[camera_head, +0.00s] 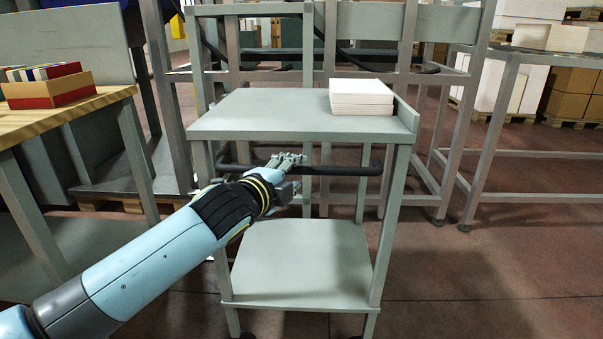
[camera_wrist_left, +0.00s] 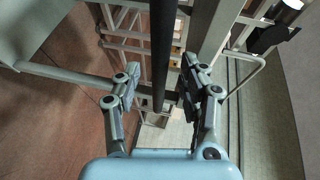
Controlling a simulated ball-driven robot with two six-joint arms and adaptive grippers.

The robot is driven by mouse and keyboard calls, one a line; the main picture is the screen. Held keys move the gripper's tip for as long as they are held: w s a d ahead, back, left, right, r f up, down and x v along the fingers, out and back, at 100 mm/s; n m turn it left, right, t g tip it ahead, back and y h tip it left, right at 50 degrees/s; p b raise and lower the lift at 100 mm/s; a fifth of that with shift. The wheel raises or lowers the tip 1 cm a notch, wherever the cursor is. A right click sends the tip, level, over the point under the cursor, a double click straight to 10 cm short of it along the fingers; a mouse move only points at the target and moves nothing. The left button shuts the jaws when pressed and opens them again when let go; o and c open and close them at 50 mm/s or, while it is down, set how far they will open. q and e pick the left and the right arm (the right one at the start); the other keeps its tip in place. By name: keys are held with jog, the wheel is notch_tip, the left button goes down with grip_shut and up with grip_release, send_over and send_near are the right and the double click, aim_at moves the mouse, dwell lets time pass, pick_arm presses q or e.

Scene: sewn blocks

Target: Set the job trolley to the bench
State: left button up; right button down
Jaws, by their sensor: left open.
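The job trolley (camera_head: 260,113) stands ahead of me, with a grey top, a lower shelf (camera_head: 300,262) and a dark handle bar (camera_head: 345,170) across its near side. My left gripper (camera_head: 289,160) is at the handle, left of its middle. In the left wrist view the open fingers (camera_wrist_left: 160,85) stand on either side of the dark bar (camera_wrist_left: 162,45), with gaps showing; contact is not visible. The bench (camera_head: 40,117), with a wooden top, is at the left, apart from the trolley. My right gripper is out of view.
A white stack (camera_head: 361,100) sits on the trolley top at the right. A box of coloured blocks (camera_head: 45,88) sits on the bench. Grey racks (camera_head: 160,90) stand behind the trolley and a grey frame table (camera_head: 560,140) at the right. Floor at the right front is clear.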

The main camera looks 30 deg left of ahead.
aim_at(296, 172)
pick_arm(q)
jog(key=shift+x, duration=1.7)
jog(key=shift+c, duration=0.3)
grip_shut()
jog(key=shift+f, duration=0.1)
